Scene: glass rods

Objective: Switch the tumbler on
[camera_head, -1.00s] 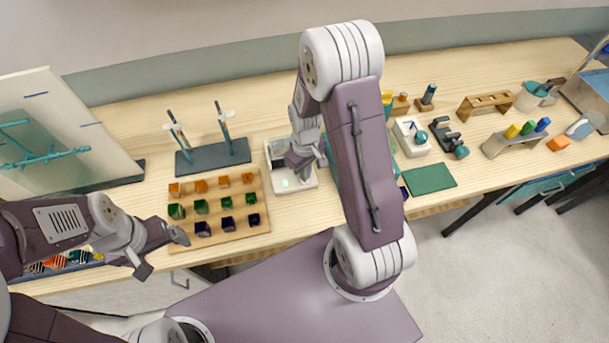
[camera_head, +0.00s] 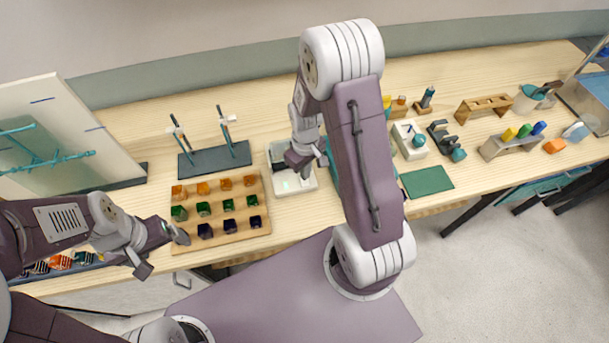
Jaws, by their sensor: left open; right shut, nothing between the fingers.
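A white box-like unit (camera_head: 278,186) stands at the middle of the bench, with a dark area in its upper part; I take it to be the tumbler, though I cannot be sure. My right gripper (camera_head: 304,173) is shut and empty, pointing down at the right side of this unit. The arm hides part of the unit, and I cannot tell whether the fingertips touch it or where its switch is. My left gripper (camera_head: 164,253) is open and empty, near the front left corner of the wooden block tray, away from the unit.
The wooden tray (camera_head: 233,237) holds orange, green and dark purple pieces in rows. Behind it is a dark stand (camera_head: 213,158) with two upright rods. A white board (camera_head: 75,110) stands at the left. A green mat (camera_head: 427,181) and small racks lie to the right.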

